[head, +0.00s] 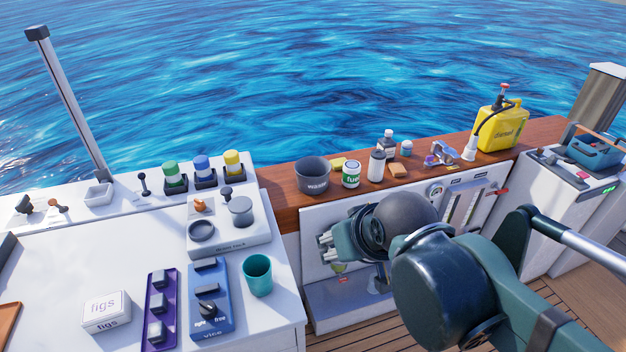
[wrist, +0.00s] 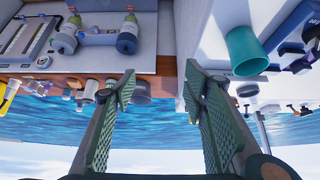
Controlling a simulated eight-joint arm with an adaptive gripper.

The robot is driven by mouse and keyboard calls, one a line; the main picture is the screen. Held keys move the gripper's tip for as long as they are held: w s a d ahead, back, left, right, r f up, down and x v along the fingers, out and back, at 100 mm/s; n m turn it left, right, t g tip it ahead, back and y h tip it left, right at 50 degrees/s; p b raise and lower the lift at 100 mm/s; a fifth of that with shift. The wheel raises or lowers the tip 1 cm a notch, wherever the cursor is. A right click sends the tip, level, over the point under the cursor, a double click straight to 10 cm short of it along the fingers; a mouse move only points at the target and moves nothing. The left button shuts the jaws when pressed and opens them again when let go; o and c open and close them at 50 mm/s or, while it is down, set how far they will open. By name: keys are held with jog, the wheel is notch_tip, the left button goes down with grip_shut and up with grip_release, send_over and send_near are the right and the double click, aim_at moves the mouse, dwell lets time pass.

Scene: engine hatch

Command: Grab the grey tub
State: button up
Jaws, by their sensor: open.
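The grey tub (head: 311,176) is a dark grey, round, open-topped container with pale lettering on its side. It stands upright on the wooden ledge, left of the white and green fuel can. In the wrist view, which is upside down, the tub (wrist: 142,91) shows beyond my left-hand finger, which partly hides it. My gripper (head: 326,247) is in front of the ledge and lower in the head picture than the tub, apart from it. In the wrist view my gripper (wrist: 162,85) has its fingers spread wide with nothing between them.
The fuel can (head: 351,174) stands close to the tub's right, with bottles and small items beyond. A yellow diesel can (head: 501,125) stands further right. A white console with a teal cup (head: 257,274) lies left of my gripper. Water is behind the ledge.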

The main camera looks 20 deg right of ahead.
jog(key=o, duration=1.7)
jog(key=shift+o, duration=0.2)
jog(key=w+d+r+g+p, duration=0.1)
jog(key=w+d+r, duration=0.1)
jog(key=w, duration=1.3)
jog(key=w+d+r+p, duration=0.1)
jog(key=w+d, duration=0.1)
jog(key=w, duration=1.2)
jog(key=w+d+f+g+p, duration=0.1)
jog(key=w+d+f, duration=0.2)
jog(key=w+f, duration=0.8)
jog(key=w+d+f+p, duration=0.1)
jog(key=w+d+f, duration=0.3)
jog(key=w+f, duration=0.6)
jog(key=w, duration=0.6)
jog(key=shift+d+f+g+p, duration=0.3)
jog(key=shift+f+g, duration=0.1)
